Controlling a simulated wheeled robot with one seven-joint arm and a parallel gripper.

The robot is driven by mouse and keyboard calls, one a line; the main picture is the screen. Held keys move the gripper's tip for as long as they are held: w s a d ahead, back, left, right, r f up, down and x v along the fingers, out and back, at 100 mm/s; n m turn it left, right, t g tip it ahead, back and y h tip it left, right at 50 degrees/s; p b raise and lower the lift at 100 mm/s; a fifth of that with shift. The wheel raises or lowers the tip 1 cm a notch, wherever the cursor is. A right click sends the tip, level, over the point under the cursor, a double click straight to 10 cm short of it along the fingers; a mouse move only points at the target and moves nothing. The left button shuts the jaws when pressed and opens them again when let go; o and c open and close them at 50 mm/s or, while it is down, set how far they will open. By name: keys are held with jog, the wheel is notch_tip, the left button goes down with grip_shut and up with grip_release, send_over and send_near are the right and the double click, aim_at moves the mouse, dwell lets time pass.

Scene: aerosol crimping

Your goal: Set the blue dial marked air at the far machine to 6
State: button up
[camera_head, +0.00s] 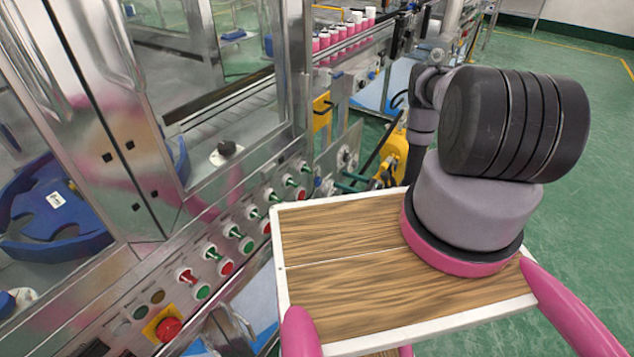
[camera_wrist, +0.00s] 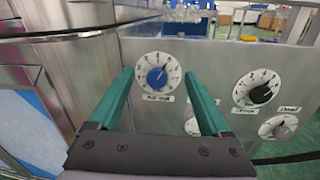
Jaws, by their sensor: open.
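The blue dial (camera_wrist: 158,78) sits on a white numbered scale on the machine's metal panel in the wrist view. A small label lies under it, too blurred to read. Its setting is too small to read surely. My gripper (camera_wrist: 157,74) is open, with one green finger on each side of the dial and the dial framed between them. I cannot tell whether the fingertips touch the panel.
Two dials with black (camera_wrist: 262,94) and grey (camera_wrist: 277,127) knobs sit to the right. Another dial is partly hidden behind my right finger. In the head view, a row of buttons and switches (camera_head: 232,232) runs along the near machine, and pink cans (camera_head: 340,38) stand farther back.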

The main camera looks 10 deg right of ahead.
aim_at(319, 182)
notch_tip(319, 182, down, 4)
jog(key=s+f+m+t+h, duration=0.1)
jog(key=s+m, duration=0.1)
jog(key=x, duration=1)
jog(key=shift+w+a+r, duration=0.15)
jog(key=shift+w+r, duration=0.05)
jog(key=shift+w, duration=0.05)
grip_shut()
